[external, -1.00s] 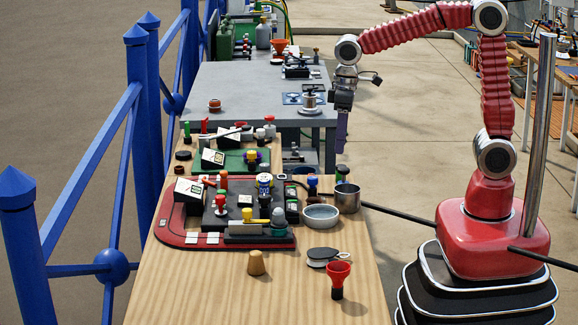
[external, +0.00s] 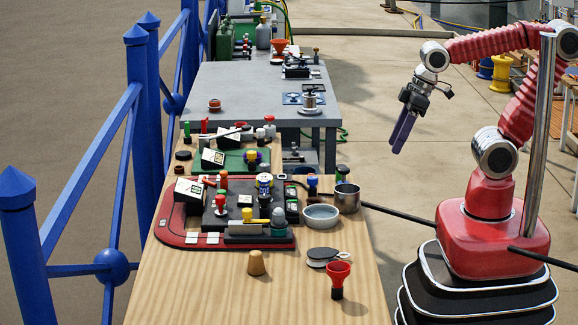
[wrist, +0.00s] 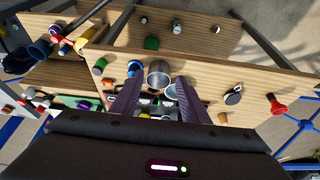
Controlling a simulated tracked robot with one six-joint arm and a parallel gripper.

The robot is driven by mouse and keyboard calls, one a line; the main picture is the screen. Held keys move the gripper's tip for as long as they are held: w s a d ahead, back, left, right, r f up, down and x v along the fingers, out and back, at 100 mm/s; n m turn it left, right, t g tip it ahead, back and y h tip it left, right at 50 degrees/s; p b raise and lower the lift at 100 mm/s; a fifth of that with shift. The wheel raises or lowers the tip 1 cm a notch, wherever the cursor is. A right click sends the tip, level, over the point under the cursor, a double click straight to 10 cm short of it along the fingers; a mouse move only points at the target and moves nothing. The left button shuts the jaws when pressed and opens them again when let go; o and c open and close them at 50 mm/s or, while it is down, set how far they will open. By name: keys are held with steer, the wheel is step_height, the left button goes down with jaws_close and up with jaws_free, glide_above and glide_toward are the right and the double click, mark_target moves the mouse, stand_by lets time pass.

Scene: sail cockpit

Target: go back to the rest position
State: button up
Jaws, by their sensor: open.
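My gripper (external: 402,130) hangs in the air to the right of the benches, clear of them, with its purple fingers pointing down and a little left. In the wrist view my gripper (wrist: 158,100) shows two purple fingers spread apart, with nothing held between them. The metal cup (wrist: 159,75) and part of a shallow bowl (wrist: 171,91) show beyond the gap between the fingers, well away from them.
The wooden bench (external: 200,290) carries a red-edged panel (external: 168,232), the metal cup (external: 347,196), the bowl (external: 321,216), a cork (external: 257,263) and a red funnel (external: 338,272). A grey table (external: 235,95) stands behind. Blue railing (external: 95,130) runs along the left. Floor around my gripper is clear.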

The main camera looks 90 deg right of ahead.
steer(key=r, duration=0.1)
steer(key=s+a+r+t, duration=0.1)
steer(key=shift+s+r, duration=0.15)
steer(key=shift+r, duration=0.2)
steer(key=shift+o, duration=0.2)
steer(key=shift+d, duration=0.1)
stand_by(1.5)
